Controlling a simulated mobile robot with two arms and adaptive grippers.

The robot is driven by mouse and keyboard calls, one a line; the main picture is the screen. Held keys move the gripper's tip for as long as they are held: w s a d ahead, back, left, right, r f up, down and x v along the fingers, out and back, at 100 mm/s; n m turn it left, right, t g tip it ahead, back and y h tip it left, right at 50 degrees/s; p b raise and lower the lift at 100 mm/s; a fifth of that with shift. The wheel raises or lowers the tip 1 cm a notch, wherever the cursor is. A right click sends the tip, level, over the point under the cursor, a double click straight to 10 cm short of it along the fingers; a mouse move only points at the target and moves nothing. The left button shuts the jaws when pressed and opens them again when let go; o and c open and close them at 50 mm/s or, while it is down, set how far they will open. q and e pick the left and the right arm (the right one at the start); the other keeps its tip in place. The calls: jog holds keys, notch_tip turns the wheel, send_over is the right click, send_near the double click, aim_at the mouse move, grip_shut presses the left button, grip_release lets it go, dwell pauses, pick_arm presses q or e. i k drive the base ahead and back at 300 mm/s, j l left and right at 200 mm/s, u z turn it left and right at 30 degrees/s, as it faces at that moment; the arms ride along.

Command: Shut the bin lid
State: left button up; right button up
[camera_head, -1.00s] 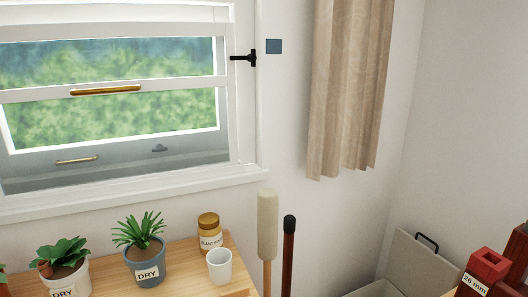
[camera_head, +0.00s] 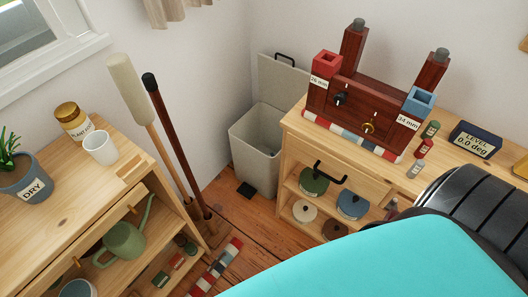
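A light grey bin (camera_head: 256,143) stands on the floor in the corner, between the two wooden units. Its lid (camera_head: 285,82) is raised, standing open against the wall behind, with a black handle (camera_head: 285,57) on its top edge. A black pedal (camera_head: 245,190) is at the bin's front foot. The bin's right side is partly hidden by the wooden bench. Neither gripper can be made out in the picture.
A pale-headed pole (camera_head: 122,75) and a dark pole (camera_head: 165,115) lean left of the bin. A wooden bench (camera_head: 292,128) carrying a dark wooden rig (camera_head: 365,95) stands right. Left is a shelf unit (camera_head: 140,172) with pots. A striped rug (camera_head: 215,268) lies on the floor.

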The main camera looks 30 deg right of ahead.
aim_at(282, 85)
jog(key=z, duration=0.65)
jog(key=i+l+z, duration=0.1)
jog(key=z, duration=0.35)
jog(key=i+z, duration=0.1)
jog(key=z, duration=0.35)
jog(key=i+z, duration=0.15)
jog(key=z, duration=0.3)
jog(key=i+z, duration=0.1)
jog(key=z, duration=0.35)
